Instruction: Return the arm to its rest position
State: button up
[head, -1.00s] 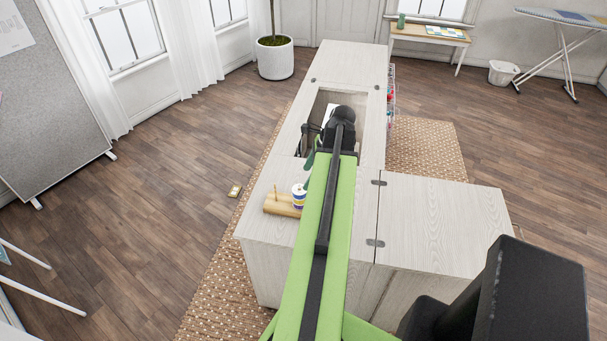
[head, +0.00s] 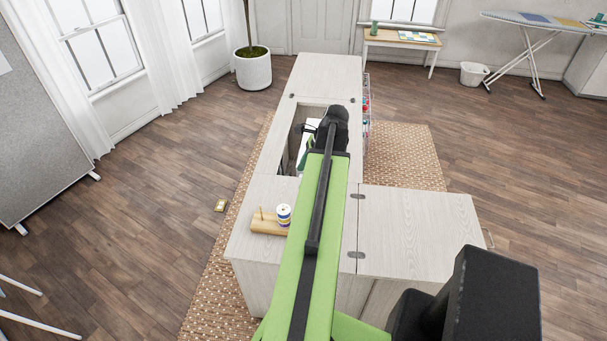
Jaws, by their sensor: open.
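My green and black arm stretches from the bottom of the head view over the pale wood sewing cabinet (head: 320,78). Its black wrist is above the right side of the cabinet's open well (head: 288,150). My gripper (head: 308,140) hangs to the left of the wrist, over the well. It is open, its fingertips are mostly hidden by the arm, and I see nothing held in it. A wooden spool stand (head: 266,228) with a white, blue-banded thread spool (head: 283,214) stands on the cabinet top, left of my arm.
A hinged cabinet leaf (head: 420,230) lies flat to the right of my arm. A woven rug (head: 405,155) lies under the cabinet. A potted plant (head: 253,72) stands at the back left. A small yellowish object (head: 220,205) lies on the floor at left. Open wood floor surrounds the cabinet.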

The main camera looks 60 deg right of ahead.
dwell(0.3)
jog(key=w+a+f+n+g+y+b, duration=0.2)
jog(key=w+a+n, duration=0.5)
jog(key=w+a, duration=1.65)
jog(key=w+a+f+n+g+h+b, duration=0.1)
jog(key=w+a+f+n+h, duration=0.1)
jog(key=a+n, duration=0.9)
jog(key=w+a+f+n+g+h+b, duration=0.1)
jog(key=w+a+f+n+h+b, duration=0.1)
jog(key=a+n, duration=1)
jog(key=shift+w+a+f, duration=0.3)
jog(key=shift+a+f, duration=0.35)
jog(key=shift+a, duration=2.75)
jog(key=shift+c, duration=0.2)
